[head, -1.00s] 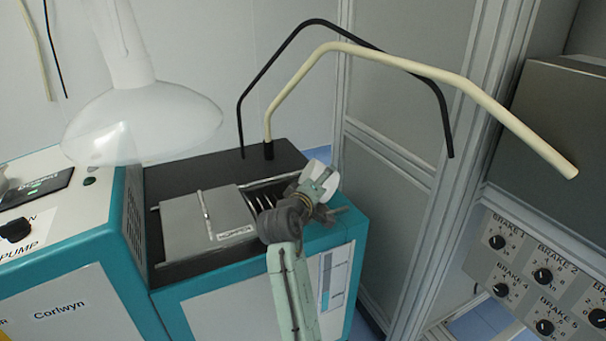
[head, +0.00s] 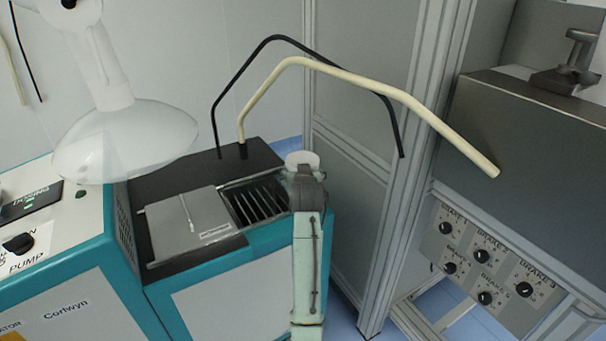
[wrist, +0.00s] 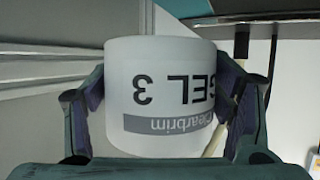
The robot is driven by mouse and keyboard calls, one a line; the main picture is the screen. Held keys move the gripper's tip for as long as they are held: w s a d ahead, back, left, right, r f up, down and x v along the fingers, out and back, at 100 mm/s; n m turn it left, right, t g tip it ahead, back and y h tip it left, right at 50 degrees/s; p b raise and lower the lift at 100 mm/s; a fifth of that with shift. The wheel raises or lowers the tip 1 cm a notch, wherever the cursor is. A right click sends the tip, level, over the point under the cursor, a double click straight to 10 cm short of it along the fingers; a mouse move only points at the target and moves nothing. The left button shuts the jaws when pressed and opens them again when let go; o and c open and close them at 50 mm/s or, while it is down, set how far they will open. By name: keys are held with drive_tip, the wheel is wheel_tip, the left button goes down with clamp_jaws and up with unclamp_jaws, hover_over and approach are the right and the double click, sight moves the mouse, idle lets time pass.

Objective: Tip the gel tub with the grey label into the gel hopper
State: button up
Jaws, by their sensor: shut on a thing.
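A white gel tub (wrist: 160,75) with a grey label band is held in my gripper (wrist: 165,100), one finger on each side. Its lettering, "GEL 3" and "Clearbrim", reads upside down in the wrist view. In the head view only part of the tub (head: 302,157) shows, beyond my gripper (head: 303,178), which is mostly hidden by my arm. The gel hopper (head: 257,203) is an opening with dark bars in the machine top. The tub appears beside its back right corner. I cannot see inside the tub or tell its height above the machine.
A grey cover plate (head: 188,228) lies left of the opening. A cream bent pipe (head: 400,95) and a black one (head: 330,62) arch above. A clear lamp-like dome (head: 125,140) hangs at left. A frame post (head: 400,180) and a brake-knob panel (head: 487,262) stand at right.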

drive_tip(key=shift+r+p, duration=0.8)
drive_tip(key=shift+r, duration=0.75)
drive_tip(key=shift+s+f, duration=0.1)
